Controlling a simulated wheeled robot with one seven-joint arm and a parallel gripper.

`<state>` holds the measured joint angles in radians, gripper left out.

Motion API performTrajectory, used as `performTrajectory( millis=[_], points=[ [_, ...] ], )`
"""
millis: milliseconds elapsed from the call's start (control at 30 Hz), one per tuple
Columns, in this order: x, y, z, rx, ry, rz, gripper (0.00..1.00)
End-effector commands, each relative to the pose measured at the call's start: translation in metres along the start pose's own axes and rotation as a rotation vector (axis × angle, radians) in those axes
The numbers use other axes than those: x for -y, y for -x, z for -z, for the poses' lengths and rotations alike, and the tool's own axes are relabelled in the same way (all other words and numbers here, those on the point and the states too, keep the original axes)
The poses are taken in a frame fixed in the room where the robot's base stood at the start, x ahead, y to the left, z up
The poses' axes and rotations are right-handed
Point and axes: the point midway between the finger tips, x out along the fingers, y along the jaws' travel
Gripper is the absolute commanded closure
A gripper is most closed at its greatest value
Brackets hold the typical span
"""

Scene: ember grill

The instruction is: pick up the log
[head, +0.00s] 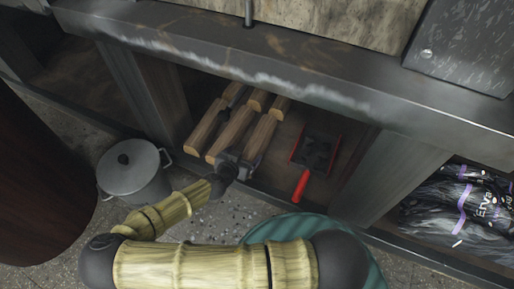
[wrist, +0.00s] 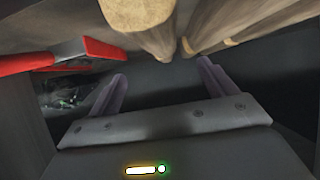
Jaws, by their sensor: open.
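Several split logs with brown bark and pale cut faces lie stacked in the shelf under the counter. In the head view one log (head: 204,130) is at the left, one (head: 230,135) in the middle and one (head: 262,132) at the right. My gripper (head: 240,160) is at the near ends of the middle and right logs and hides part of them. In the wrist view my gripper (wrist: 162,72) is open, with nothing between its fingers. A log end (wrist: 137,12) and another log (wrist: 235,35) show above the fingers; I cannot tell whether they touch.
A red-handled shovel (head: 302,185) lies right of the logs, and its red part (wrist: 100,50) shows in the wrist view. A grey lidded pot (head: 134,175) stands on the floor at the left. The counter edge (head: 250,68) overhangs the shelf. Bags (head: 465,210) fill the right compartment.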

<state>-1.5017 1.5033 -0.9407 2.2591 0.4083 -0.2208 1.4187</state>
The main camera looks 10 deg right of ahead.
Motion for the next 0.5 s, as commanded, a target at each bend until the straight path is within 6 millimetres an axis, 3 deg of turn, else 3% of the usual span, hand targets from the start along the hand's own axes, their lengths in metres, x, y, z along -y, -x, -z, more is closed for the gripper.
performTrajectory(
  millis=[233,500],
  points=[
    [0.000,-0.041,-0.004,0.000,-0.003,-0.001,0.16],
    [0.000,-0.052,0.000,0.001,0.000,0.000,0.16]
  ],
)
